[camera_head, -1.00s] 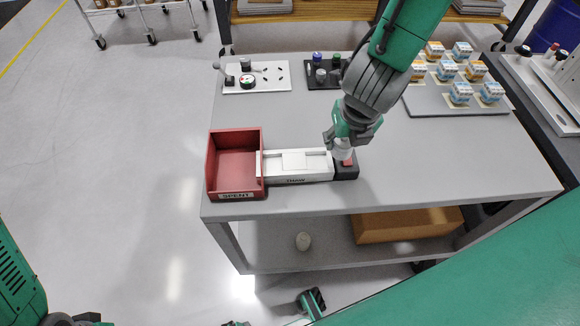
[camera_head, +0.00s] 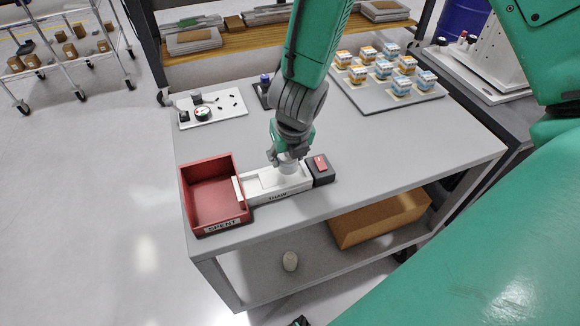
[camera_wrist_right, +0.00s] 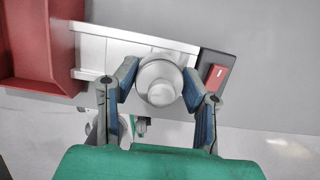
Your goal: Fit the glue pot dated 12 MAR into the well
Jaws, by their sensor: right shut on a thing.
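My right gripper (camera_head: 287,160) is shut on a pale, round pot (camera_head: 289,167) with a stepped top. In the right wrist view the gripper (camera_wrist_right: 160,85) has a finger on each side of the pot (camera_wrist_right: 160,83). No date is readable on it. The pot is over the right part of a long white fixture (camera_head: 262,197) marked THAW; whether it touches the fixture I cannot tell. The fixture's top has a shallow rectangular area, partly hidden by the gripper and pot; I cannot make out a well opening. My left gripper does not show.
A red bin (camera_head: 215,197) marked SPENT adjoins the fixture's left end. A black box with a red switch (camera_head: 320,163) adjoins its right end. A white board with small parts (camera_head: 210,110) and a tray of several small boxes (camera_head: 390,98) stand farther back. The table's right front is clear.

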